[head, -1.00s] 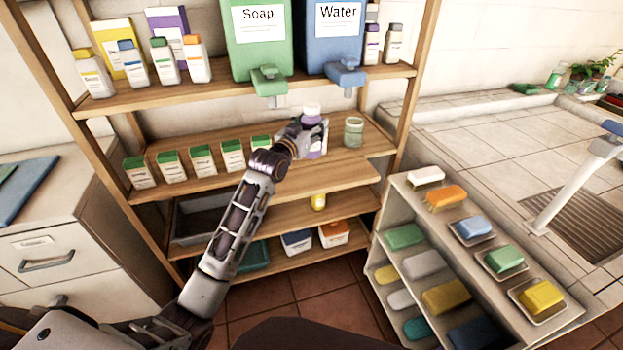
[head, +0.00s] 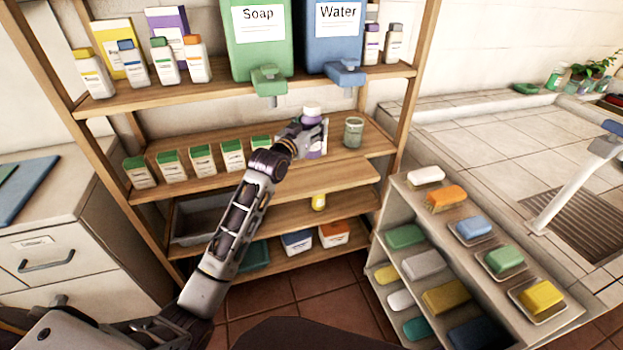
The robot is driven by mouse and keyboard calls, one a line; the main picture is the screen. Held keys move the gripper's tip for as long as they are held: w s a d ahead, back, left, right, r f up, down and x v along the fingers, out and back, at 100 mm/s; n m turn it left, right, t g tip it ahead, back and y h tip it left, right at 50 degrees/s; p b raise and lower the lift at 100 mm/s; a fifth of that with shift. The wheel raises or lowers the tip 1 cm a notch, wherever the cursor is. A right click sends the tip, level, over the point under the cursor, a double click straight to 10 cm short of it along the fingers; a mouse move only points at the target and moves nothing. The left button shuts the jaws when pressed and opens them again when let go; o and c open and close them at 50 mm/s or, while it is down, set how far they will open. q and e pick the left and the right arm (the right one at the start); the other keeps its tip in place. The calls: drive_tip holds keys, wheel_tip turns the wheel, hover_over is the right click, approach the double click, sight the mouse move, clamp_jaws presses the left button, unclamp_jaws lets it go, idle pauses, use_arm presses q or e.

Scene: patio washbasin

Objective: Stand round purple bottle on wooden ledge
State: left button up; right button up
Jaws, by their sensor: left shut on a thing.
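A round purple bottle (head: 314,148) with a white cap and a pale label stands upright at the middle shelf, left of a glass jar. My left gripper (head: 313,137) is shut on it; the fingers and wrist hide much of its left side. I cannot tell whether its base touches the wood. The wooden ledge (head: 335,175) is the plank jutting forward at the front of the middle shelf, below and in front of the bottle. My right gripper is not in view.
A green-tinted glass jar (head: 353,132) stands close to the bottle's right. Several green-topped boxes (head: 202,160) line the shelf to the left. The green Soap dispenser (head: 259,40) and blue Water dispenser (head: 333,35) hang their taps above. The ledge's right part is bare.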

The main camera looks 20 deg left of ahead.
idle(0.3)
use_arm(q)
wheel_tip(320, 180, down, 5)
drive_tip(key=shift+f+b, duration=0.2)
drive_tip(key=shift+b, duration=0.25)
drive_tip(key=shift+f, duration=0.25)
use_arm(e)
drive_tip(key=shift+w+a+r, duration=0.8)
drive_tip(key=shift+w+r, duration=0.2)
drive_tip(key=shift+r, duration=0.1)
use_arm(q)
drive_tip(key=shift+f, duration=0.15)
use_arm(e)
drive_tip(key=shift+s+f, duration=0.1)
